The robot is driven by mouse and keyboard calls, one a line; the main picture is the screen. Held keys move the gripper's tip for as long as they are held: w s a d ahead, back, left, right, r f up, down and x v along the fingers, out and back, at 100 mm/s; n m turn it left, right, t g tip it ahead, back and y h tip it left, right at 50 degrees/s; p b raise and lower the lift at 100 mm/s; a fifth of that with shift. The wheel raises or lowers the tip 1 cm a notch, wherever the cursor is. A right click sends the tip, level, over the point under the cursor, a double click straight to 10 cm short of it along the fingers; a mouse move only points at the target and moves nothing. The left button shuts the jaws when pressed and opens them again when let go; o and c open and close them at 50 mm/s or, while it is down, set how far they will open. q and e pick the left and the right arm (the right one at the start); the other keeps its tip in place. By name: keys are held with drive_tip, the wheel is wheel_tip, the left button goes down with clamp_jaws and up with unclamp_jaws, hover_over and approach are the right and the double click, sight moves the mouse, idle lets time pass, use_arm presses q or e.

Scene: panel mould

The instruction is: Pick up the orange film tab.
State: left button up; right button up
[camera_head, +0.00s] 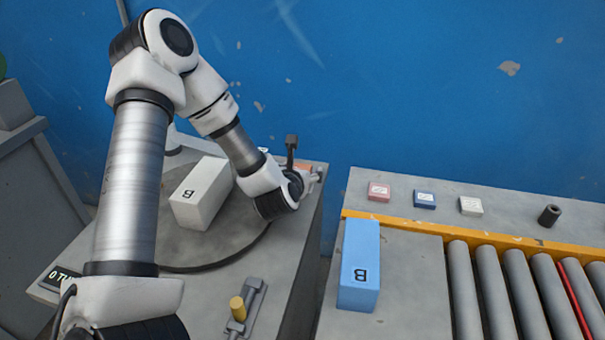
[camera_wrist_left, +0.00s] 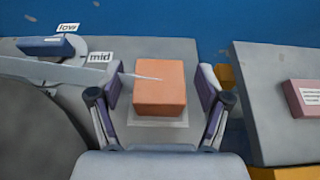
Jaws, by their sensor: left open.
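The orange film tab (camera_wrist_left: 160,90) is a block-like piece on a pale square base in the left wrist view. It stands between the two spread fingers of my left gripper (camera_wrist_left: 160,84), with a gap on each side. The fingers are open and hold nothing. In the head view my left gripper (camera_head: 309,177) is at the back right corner of the left table, and only a sliver of the orange film tab (camera_head: 304,167) shows beside it. My right gripper is not in view.
A white block marked B (camera_head: 202,194) stands on the round plate left of my wrist. A yellow knob (camera_head: 237,308) is nearer. Right of a gap, a blue block (camera_head: 359,265) stands beside grey rollers (camera_head: 505,285). A "mid" label (camera_wrist_left: 98,57) is left of the tab.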

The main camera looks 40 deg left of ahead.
use_arm(q)
drive_tip(key=shift+c, duration=1.4)
drive_tip(key=c, duration=1)
